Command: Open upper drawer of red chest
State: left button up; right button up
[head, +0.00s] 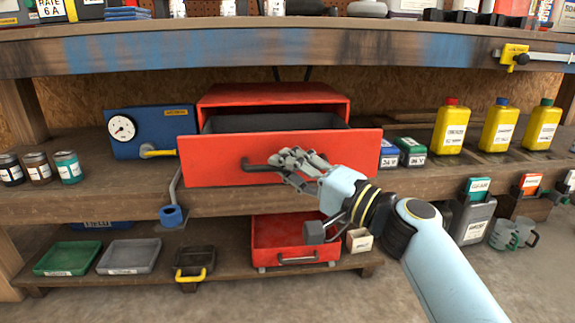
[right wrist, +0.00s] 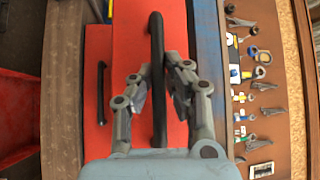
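The red chest (head: 273,93) stands on the bench's middle shelf. Its upper drawer (head: 222,160) is pulled out toward me, and its dark, empty-looking inside shows behind the front. The dark bar handle (head: 256,167) runs across the drawer front. My right gripper (head: 290,165) is at the right part of this handle. In the right wrist view its fingers (right wrist: 158,68) lie close on both sides of the handle (right wrist: 157,28) and look shut on it. A second handle (right wrist: 101,92) shows on a red front below the upper drawer. My left gripper is not in view.
A blue gauge box (head: 150,132) stands close left of the drawer; small boxes (head: 411,151) and yellow bottles (head: 451,127) stand right. A red tray (head: 295,240) sits on the low shelf beneath. The bench top edge (head: 300,50) overhangs above.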

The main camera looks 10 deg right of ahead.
jog(key=o, duration=0.4)
jog(key=shift+f, duration=0.3)
jog(key=shift+o, duration=0.5)
jog(key=shift+r, duration=0.1)
jog(key=v, duration=1.2)
